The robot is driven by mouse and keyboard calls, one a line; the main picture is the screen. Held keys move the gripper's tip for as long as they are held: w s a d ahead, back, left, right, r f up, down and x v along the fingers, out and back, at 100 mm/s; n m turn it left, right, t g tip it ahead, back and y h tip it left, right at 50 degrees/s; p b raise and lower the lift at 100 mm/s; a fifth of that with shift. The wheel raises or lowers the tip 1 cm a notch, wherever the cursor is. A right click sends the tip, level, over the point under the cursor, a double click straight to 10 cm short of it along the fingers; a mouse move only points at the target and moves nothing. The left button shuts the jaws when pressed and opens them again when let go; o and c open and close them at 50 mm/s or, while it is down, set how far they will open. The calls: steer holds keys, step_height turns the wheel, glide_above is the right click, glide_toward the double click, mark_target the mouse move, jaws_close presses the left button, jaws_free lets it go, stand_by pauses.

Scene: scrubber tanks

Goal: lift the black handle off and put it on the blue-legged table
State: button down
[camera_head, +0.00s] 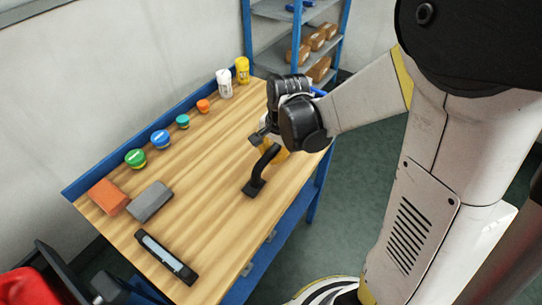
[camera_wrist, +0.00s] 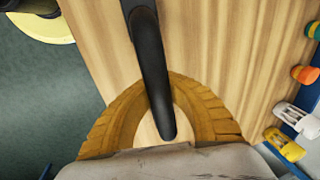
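The black handle (camera_head: 262,172) is an angled bar with a flat foot, near the right edge of the wooden-topped table (camera_head: 215,165) with blue legs. Its foot is at the tabletop; I cannot tell whether it touches. My gripper (camera_head: 274,153) is at the handle's upper end, with its yellow fingers partly hidden by the arm in the head view. In the wrist view the handle (camera_wrist: 150,50) runs between the two curved fingers (camera_wrist: 158,88). They close in on it from both sides, and its near end lies inside their ring.
Green, blue, teal and orange round items, a white bottle (camera_head: 224,84) and a yellow bottle (camera_head: 242,70) line the back edge. An orange block (camera_head: 108,196), grey block (camera_head: 150,201) and black-framed bar (camera_head: 166,258) lie at the near left. The middle is clear. Blue shelving (camera_head: 300,40) stands behind.

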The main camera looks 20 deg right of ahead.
mark_target(273, 149)
steer(key=c, duration=1)
jaws_free()
steer(key=shift+r, duration=0.15)
steer(key=shift+p+v, duration=1.85)
steer(key=shift+v, duration=0.35)
steer(key=shift+w+p+v, duration=0.25)
steer(key=shift+p+v, duration=0.75)
steer(key=shift+v, duration=0.2)
steer(key=shift+w+p+v, duration=0.2)
steer(key=shift+p+v, duration=0.75)
steer(key=shift+v, duration=0.3)
steer(key=shift+a, duration=0.1)
